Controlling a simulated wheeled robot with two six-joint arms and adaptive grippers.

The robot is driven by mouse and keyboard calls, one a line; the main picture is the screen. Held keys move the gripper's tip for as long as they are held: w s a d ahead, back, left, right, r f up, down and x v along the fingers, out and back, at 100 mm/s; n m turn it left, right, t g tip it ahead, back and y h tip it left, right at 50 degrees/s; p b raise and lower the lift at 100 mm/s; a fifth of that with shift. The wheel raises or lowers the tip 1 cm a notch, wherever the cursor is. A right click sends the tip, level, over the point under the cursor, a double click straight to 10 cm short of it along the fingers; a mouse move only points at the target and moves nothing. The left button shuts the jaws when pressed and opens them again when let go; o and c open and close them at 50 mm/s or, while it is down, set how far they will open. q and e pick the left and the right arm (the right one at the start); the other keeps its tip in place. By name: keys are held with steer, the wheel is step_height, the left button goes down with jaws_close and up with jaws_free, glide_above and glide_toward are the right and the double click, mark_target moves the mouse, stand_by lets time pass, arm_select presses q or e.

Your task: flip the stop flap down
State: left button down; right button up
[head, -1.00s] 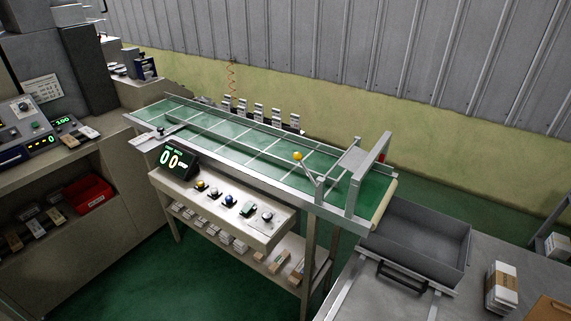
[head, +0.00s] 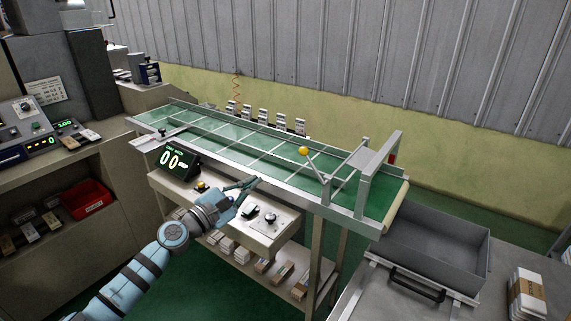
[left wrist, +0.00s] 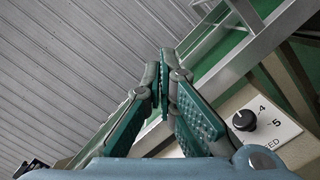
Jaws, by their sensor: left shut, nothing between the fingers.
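The green conveyor (head: 235,146) runs from the left to a metal frame (head: 376,172) at its right end. A lever with a yellow ball (head: 303,151) rises beside that frame and leans to the left; it looks like the handle of the stop flap, but the flap itself is hard to make out. My left gripper (head: 250,184) is shut and empty, above the control box and short of the conveyor's near rail, left of and below the yellow ball. Its green fingers (left wrist: 166,72) meet in the left wrist view. My right gripper is not in view.
The control box carries a lit counter (head: 175,158) and several knobs; a black dial (left wrist: 243,120) is close to my left fingers in the left wrist view. A grey tray (head: 436,250) stands below the conveyor's right end. White packs (head: 526,297) stand farther right.

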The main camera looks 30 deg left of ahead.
arm_select(q)
steer(key=shift+d, duration=0.15)
steer(key=w+d+r+p, duration=0.3)
steer(key=w+d+p, duration=0.1)
steer(key=w, duration=0.5)
steer(key=shift+w+d+r, duration=0.25)
steer(key=shift+w+d, duration=0.05)
steer(key=shift+d, duration=0.3)
steer(key=shift+w, duration=0.1)
steer(key=shift+p, duration=0.3)
steer(key=shift+d+r+m, duration=0.15)
steer(key=shift+r+m, duration=0.15)
steer(key=shift+m, duration=0.1)
